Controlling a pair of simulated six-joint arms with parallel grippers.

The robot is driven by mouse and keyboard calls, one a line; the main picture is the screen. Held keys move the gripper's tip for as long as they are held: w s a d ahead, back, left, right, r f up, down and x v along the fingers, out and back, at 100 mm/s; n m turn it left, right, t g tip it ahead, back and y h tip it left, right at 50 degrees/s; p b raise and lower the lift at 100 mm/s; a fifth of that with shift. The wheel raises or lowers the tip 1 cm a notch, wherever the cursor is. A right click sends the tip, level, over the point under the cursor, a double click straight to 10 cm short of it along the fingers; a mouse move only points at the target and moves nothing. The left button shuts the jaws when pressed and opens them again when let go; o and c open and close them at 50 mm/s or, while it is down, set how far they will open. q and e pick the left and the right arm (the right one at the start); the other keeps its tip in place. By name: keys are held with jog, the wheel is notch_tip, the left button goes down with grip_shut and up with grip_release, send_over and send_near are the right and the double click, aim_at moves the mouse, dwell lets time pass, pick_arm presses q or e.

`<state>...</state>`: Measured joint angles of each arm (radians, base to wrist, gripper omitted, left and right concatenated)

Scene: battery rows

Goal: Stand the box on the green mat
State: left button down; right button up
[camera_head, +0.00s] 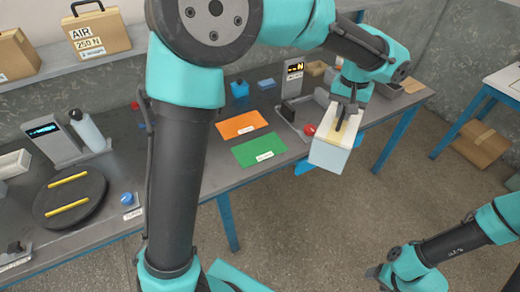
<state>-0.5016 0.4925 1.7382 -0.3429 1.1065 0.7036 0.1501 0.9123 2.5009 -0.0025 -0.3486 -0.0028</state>
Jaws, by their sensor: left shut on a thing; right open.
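A pale box (328,156) with a yellowish strip on its top face hangs in my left gripper (345,115). The gripper is shut on the box's upper part from above. The box appears near the table's front edge, to the right of the green mat. The green mat (250,152) lies flat on the table with a white label on it, and nothing stands on it. My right gripper (376,274) is open and empty at the lower right, away from the table.
An orange mat (240,123) lies behind the green one. A red button (310,129) and a display device (293,72) stand to the right. A dark round plate (72,183) with yellow bars is at left. My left arm crosses the view's middle.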

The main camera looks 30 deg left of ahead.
pick_arm(q)
jog(key=s+a+f+n, duration=0.5)
jog(key=s+a+n, duration=0.1)
jog(key=a+n, duration=0.2)
jog(key=s+a+f+n, duration=0.4)
jog(key=s+a+n, duration=0.2)
jog(key=a, duration=0.4)
jog(key=shift+s+a+f+n, duration=0.3)
jog(key=shift+a+f+n, duration=0.1)
jog(key=shift+n, duration=0.5)
jog(key=shift+w, duration=0.1)
jog(key=w+a+f, duration=0.1)
jog(key=w+a, duration=0.7)
jog(key=w, duration=0.5)
jog(key=shift+w+f, duration=0.25)
jog(key=shift+w, duration=0.05)
jog(key=shift+f, duration=1.85)
